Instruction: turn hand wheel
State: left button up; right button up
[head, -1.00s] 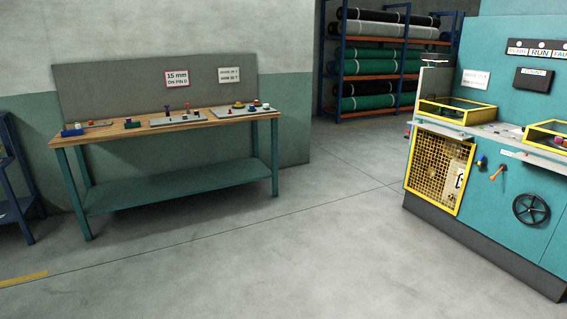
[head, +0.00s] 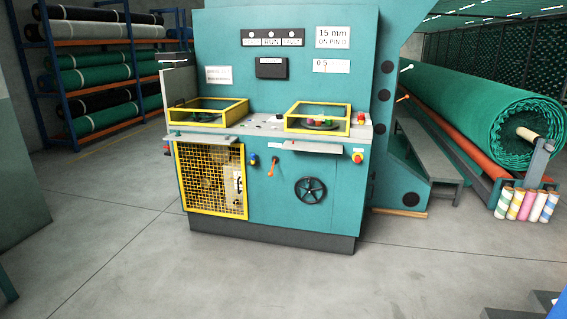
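The black spoked hand wheel (head: 310,190) is on the lower right front panel of the teal machine (head: 285,213). It stands ahead of me, some way off across the floor, with its whole rim visible. An orange-handled lever (head: 271,166) is to its left, and a red and yellow switch (head: 357,157) is up to its right. Neither of my grippers shows in the head view, and nothing touches the wheel.
A yellow mesh guard (head: 211,180) covers the machine's lower left front. A big green netting roll (head: 482,112) and a grey step (head: 425,165) stand to the right. A rack (head: 55,85) of rolls stands back left. The floor (head: 200,270) before the machine is clear.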

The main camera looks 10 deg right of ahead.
aim_at(309, 190)
jog(key=i+l+z, duration=0.2)
jog(key=i+z, duration=0.2)
jog(key=i, duration=0.55)
jog(key=i+j+z, duration=0.1)
jog(key=i+z, duration=0.3)
jog(key=i, duration=0.5)
jog(key=i+l, duration=0.15)
jog(key=i, duration=0.3)
jog(key=i+l, duration=0.1)
jog(key=i, duration=0.4)
jog(key=i+l, duration=0.15)
jog(key=i, duration=0.3)
jog(key=i+l, duration=0.15)
jog(key=i, duration=0.3)
